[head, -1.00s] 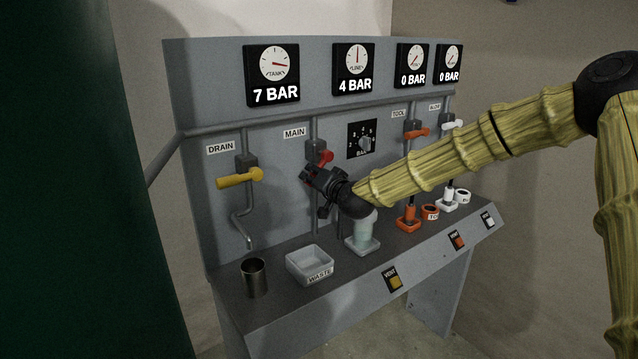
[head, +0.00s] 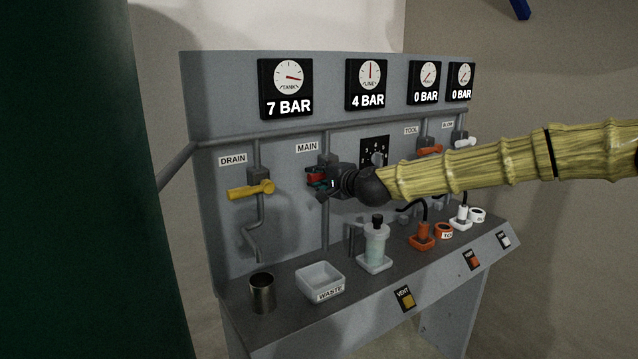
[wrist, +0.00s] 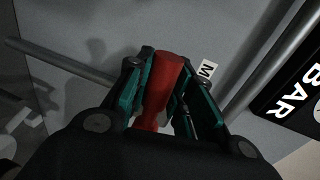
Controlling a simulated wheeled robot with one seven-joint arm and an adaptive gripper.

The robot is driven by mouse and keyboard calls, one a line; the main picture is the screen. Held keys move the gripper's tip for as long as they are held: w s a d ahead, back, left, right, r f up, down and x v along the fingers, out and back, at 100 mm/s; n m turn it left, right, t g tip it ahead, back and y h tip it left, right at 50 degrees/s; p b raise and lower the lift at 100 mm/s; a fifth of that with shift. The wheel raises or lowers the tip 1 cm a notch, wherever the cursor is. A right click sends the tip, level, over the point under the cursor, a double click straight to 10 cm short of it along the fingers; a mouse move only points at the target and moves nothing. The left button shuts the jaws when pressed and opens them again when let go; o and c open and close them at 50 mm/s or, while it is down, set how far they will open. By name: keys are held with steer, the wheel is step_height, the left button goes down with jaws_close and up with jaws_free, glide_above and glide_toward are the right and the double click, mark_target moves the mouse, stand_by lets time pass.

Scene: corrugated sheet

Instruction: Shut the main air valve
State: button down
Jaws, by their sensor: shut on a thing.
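The main air valve's red handle (wrist: 162,85) is between my gripper's two green-lined fingers in the wrist view, and the fingers are closed on it. In the head view my gripper (head: 317,179) is at the red handle (head: 316,171), just below the MAIN label (head: 307,147), and covers most of the valve body. The line gauge (head: 367,84) reads 4 BAR and the tank gauge (head: 286,88) reads 7 BAR. The handle's exact angle is hard to tell behind the fingers.
The yellow drain handle (head: 251,189) is left of my gripper. A waste tray (head: 320,284), a metal cup (head: 262,292) and a clear-bowled unit (head: 376,245) stand on the shelf below.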

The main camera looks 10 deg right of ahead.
steer(key=shift+d+r+m, duration=0.1)
steer(key=shift+r+m, duration=0.15)
steer(key=shift+m, duration=0.05)
steer(key=c, duration=1.2)
jaws_free()
steer(key=shift+d, duration=0.1)
steer(key=shift+c, duration=0.2)
steer(key=shift+f, duration=0.1)
steer(key=v, duration=1.2)
